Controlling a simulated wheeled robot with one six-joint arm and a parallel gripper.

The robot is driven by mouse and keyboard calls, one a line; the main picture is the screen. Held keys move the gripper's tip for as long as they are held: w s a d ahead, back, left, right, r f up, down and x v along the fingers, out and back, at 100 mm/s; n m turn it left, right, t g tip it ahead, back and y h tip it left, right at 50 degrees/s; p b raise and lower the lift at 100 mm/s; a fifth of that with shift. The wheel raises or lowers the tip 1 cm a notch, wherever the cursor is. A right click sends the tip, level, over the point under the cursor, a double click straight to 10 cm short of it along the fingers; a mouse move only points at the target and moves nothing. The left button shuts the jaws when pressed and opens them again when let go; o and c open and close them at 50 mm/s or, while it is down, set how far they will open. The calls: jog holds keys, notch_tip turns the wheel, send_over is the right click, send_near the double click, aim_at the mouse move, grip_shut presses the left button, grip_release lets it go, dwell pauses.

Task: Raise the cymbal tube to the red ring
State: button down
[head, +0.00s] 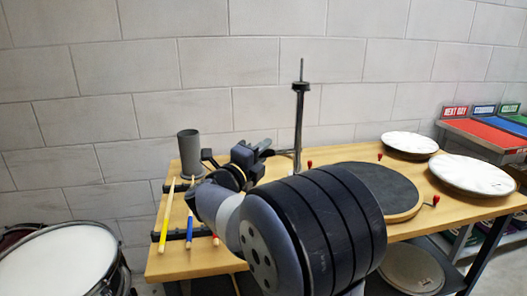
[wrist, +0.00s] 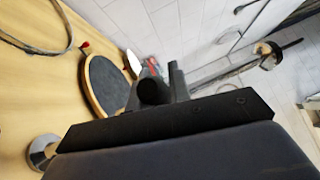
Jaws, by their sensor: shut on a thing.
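The cymbal tube (head: 299,120) stands upright at the back of the bench, a slim chrome tube with a black collar (head: 301,86) and a thin rod on top. In the wrist view the tube (wrist: 240,69) slants to the upper right from behind my fingers to the dark collar and rod. My gripper (head: 268,149) is at the lower part of the tube and shut on it; in the wrist view its dark fingers (wrist: 164,88) hide the grip itself. A round metal foot (wrist: 42,151) shows at lower left. I cannot make out a red ring on the tube.
A dark round pad (head: 378,190) with red knobs lies right of the tube, with two white drumheads (head: 409,143) (head: 473,175) beyond. A grey cup (head: 188,153) and drumsticks (head: 168,215) are at the left. Colored bins (head: 485,135) stand far right.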

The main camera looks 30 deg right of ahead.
notch_tip(320, 180, up, 6)
jog(key=p, duration=0.2)
jog(key=shift+r+p, duration=0.15)
jog(key=shift+p, duration=0.15)
jog(key=c, duration=1.3)
grip_release()
jog(key=b+v, duration=0.1)
jog(key=v, duration=0.9)
jog(key=shift+s+a, duration=0.25)
jog(key=shift+a, duration=0.1)
